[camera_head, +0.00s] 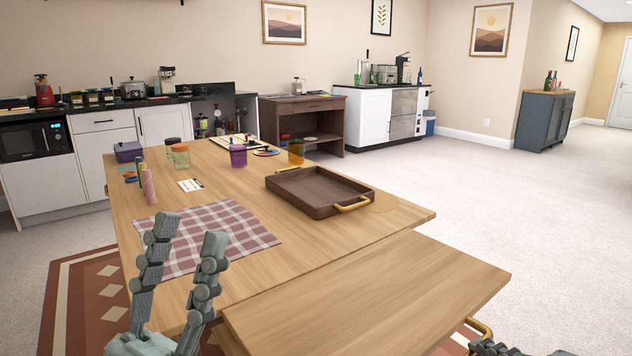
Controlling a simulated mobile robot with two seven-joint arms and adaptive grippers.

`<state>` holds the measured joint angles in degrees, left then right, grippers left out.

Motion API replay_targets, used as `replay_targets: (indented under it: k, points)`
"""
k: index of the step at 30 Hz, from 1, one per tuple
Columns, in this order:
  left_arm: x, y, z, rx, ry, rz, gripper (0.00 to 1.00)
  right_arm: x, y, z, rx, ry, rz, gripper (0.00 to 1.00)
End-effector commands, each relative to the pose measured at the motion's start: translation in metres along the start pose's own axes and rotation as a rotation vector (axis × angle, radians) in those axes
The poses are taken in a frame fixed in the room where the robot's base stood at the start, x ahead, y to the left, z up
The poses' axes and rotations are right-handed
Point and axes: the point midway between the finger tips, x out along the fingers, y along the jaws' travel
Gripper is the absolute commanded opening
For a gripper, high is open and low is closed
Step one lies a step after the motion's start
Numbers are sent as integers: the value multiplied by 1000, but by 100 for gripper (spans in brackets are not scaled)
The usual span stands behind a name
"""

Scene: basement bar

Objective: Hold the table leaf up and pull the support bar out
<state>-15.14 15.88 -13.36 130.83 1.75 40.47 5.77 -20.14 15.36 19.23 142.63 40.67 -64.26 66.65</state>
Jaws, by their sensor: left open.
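The wooden table (345,235) fills the middle of the view. Its leaf (370,298) extends from the near right side and looks raised, close to the tabletop's height; I cannot tell whether it is exactly level. A curved brass-coloured handle (479,329) shows below the leaf's near right edge. I cannot tell whether it belongs to the support bar, and the bar itself is hidden under the leaf. My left gripper (190,236) is open and empty, left of the leaf, with its fingers pointing up. My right gripper (505,348) is mostly cut off at the bottom edge, close to the handle.
A checked cloth (213,238) lies on the table behind my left gripper. A dark tray (312,196) with brass handles, jars and a purple cup (238,156) stand farther back. A patterned rug (75,300) lies on the left. The carpet on the right (540,220) is clear.

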Motion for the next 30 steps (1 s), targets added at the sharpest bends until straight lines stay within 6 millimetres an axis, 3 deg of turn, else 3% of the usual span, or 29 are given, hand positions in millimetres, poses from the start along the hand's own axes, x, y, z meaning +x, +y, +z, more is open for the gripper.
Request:
replay_targets:
  k: [1,6,15,21,24,30]
  points:
    - [-17,-4,22,-11,-80,10,40,-2,-7,-5,-6,16,-18,0]
    - [-76,-21,80,-53,-314,23,40,-2,-7,-5,-6,16,-18,0]
    - [-202,-63,149,-103,-704,8,40,-2,-8,-5,-7,17,-19,0]
    - [-282,-95,167,-116,-920,-21,40,-2,-8,-5,-7,17,-19,0]
    - [-310,-109,170,-117,-995,-35,40,-2,-8,-5,-7,17,-19,0]
    - [-338,-123,172,-118,-1068,-52,40,-3,-8,-5,-7,17,-20,0]
